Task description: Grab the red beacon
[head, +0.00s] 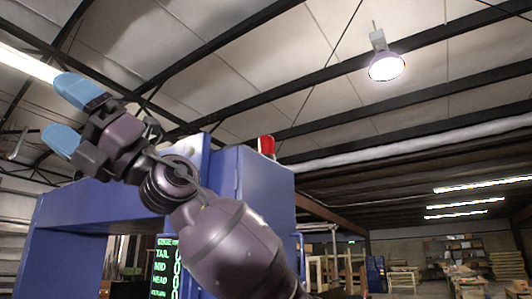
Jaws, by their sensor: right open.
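The red beacon (266,145) sits on top of the blue detector frame (252,178), near its right end. It is small and upright, and its top and sides show. My right gripper (68,118) is raised at the upper left, with its two blue fingertips apart and nothing between them. It is well to the left of the beacon in the picture and does not touch it. My right arm crosses in front of the detector and hides part of it. My left gripper is not in view.
A dark screen with green text (164,268) is on the detector, below my arm. A lit ceiling lamp (386,66) hangs at the upper right. Shelves and wooden racks (468,255) stand far back at right. The air around the beacon's right side looks clear.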

